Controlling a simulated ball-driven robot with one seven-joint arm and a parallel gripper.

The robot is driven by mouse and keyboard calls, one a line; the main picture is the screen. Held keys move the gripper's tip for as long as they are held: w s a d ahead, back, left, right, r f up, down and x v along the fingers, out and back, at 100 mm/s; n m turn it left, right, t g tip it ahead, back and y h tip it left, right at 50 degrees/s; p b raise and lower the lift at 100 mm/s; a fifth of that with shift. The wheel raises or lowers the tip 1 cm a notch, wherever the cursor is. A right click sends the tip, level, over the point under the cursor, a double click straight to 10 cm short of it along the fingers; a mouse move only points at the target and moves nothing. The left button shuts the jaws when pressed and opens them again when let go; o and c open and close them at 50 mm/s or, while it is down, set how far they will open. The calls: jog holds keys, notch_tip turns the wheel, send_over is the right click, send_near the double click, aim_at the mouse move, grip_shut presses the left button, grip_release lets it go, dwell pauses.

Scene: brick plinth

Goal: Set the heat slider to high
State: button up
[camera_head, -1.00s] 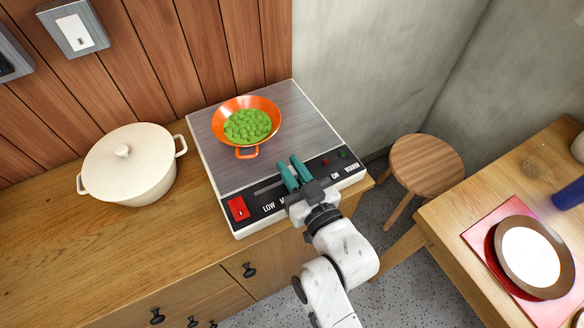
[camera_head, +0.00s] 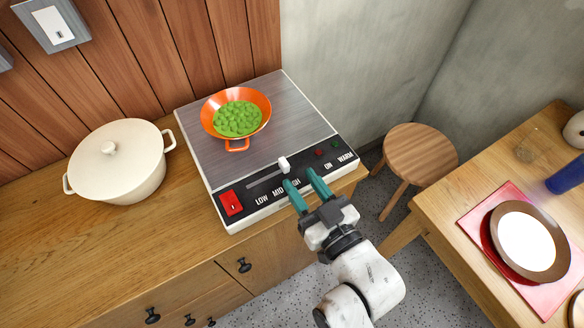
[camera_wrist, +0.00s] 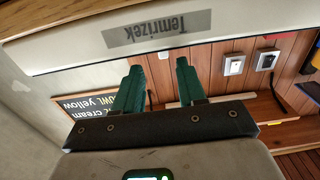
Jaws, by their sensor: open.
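The heat slider's white knob (camera_head: 284,163) stands at the right end of its slot (camera_head: 262,180) on the hot plate's black control panel. The labels LOW, MID and a partly covered HIGH run below the slot, and the knob is at the HIGH end. My gripper (camera_head: 300,178) is open and empty, with its teal fingers apart, just to the front right of the knob and clear of it. In the wrist view my gripper (camera_wrist: 159,67) shows both fingers spread with nothing between them.
An orange pan (camera_head: 236,142) of green peas sits on the hot plate (camera_head: 290,100). A red switch (camera_head: 231,203) is at the panel's left end. A cream pot (camera_head: 117,165) stands left. A stool (camera_head: 420,155) and a table with plates (camera_head: 525,245) are right.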

jog(key=shift+v, duration=2)
jog(key=d+f+m+g+h, duration=0.2)
jog(key=d+f+g+h, duration=0.15)
jog(key=d+f, duration=0.45)
jog(key=s+d+f+m+g+h, duration=0.2)
jog(key=s+d+f+g+h, duration=0.1)
jog(key=s+d, duration=0.5)
jog(key=s+d+f+m+g+h, duration=0.3)
jog(key=s+d+f+g, duration=0.2)
jog(key=s+d+g, duration=0.2)
jog(key=s+d, duration=0.2)
jog(key=s, duration=0.1)
jog(key=shift+h, duration=0.35)
jog(key=shift+f+g, duration=0.15)
jog(key=shift+g, duration=0.1)
jog(key=shift+c, duration=0.4)
dwell(0.5)
